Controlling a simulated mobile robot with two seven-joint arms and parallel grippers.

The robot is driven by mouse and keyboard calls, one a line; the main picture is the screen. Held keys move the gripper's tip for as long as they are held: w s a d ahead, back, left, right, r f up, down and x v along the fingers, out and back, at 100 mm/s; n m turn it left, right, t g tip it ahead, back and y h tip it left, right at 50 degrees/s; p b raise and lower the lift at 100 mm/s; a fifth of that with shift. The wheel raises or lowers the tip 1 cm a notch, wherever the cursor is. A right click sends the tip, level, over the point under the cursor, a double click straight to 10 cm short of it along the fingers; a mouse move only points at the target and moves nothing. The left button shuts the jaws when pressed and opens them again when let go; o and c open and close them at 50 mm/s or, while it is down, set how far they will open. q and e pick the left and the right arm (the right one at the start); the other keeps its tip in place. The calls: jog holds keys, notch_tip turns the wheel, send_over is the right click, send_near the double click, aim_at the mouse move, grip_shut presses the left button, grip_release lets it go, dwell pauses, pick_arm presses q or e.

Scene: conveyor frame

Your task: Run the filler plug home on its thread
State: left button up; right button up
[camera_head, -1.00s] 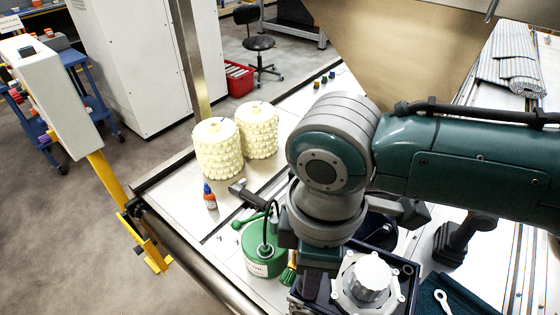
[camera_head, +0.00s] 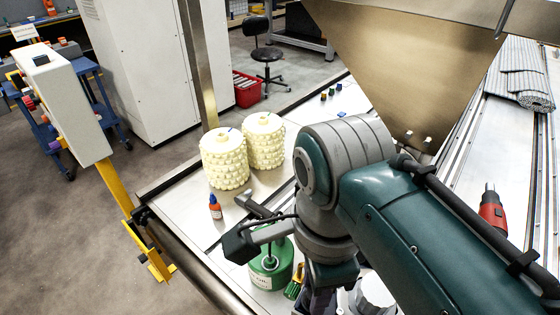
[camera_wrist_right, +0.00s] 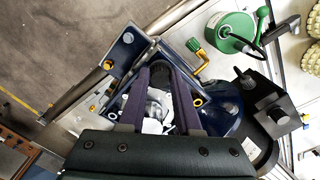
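The pale grey filler plug (camera_head: 374,291) shows at the bottom edge of the head view, on a white flanged cover (camera_head: 352,302) that the frame partly cuts off. My right gripper (camera_head: 318,300) points down to the left of the plug; its tips are hard to make out there. In the right wrist view its two dark fingers (camera_wrist_right: 163,66) stand apart, with nothing clearly held between them. A white part (camera_wrist_right: 153,104) of the housing shows through the gap; I cannot tell whether it is the plug. My left gripper is not in view.
A green oil can (camera_head: 270,266) stands left of my wrist. Two cream knobbly rolls (camera_head: 224,160) and a small orange-capped bottle (camera_head: 215,208) stand behind it. The blue housing (camera_wrist_right: 218,117) surrounds the work spot. A red-and-black tool (camera_head: 492,210) is at the right.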

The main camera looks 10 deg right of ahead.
jog(key=shift+o, duration=1.4)
jog(key=shift+r+p, duration=0.1)
jog(key=shift+p, duration=0.2)
